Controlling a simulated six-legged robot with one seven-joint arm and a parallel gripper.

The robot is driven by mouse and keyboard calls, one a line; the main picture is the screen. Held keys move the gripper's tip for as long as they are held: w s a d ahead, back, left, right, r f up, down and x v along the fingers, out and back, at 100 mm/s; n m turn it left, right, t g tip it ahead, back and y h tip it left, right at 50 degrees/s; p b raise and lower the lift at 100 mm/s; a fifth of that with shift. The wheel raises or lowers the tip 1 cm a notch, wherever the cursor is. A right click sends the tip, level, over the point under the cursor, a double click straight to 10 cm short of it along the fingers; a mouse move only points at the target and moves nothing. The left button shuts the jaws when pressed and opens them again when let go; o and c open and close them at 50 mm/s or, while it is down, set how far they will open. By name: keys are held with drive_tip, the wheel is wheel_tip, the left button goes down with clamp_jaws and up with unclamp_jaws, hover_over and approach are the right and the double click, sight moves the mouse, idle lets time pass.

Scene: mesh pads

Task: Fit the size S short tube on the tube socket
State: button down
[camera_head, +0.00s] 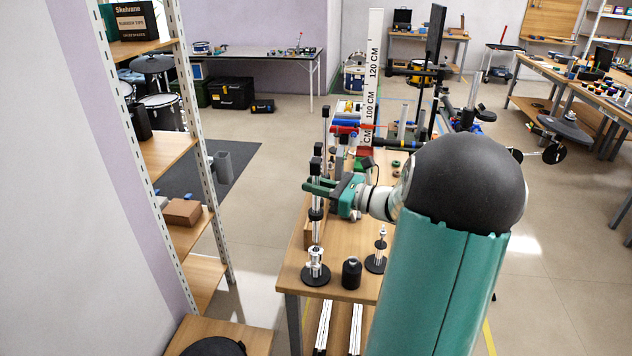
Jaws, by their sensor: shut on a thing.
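My gripper (320,187), with green fingers, is above the near left part of the wooden workbench (338,297). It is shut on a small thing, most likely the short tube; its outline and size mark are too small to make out. Slim dark upright parts stand in line with the fingers, above and below them. A silver post on a round black base (316,275) stands at the bench's near left corner, below the gripper. A similar silver post on a black base (379,262) stands to the right, partly behind my arm. I cannot tell which is the tube socket.
A small black bottle-shaped object (351,273) stands between the two posts. A tall white height scale (373,80) and crowded equipment stand farther back. A metal shelf rack (188,120) rises to the left, with open floor between it and the bench.

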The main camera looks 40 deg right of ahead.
sight(316, 211)
drive_tip(key=shift+a+f, duration=0.1)
drive_tip(key=shift+f, duration=4.25)
drive_tip(key=c, duration=1.3)
unclamp_jaws()
drive_tip(key=v, duration=1.3)
drive_tip(key=shift+s, duration=0.35)
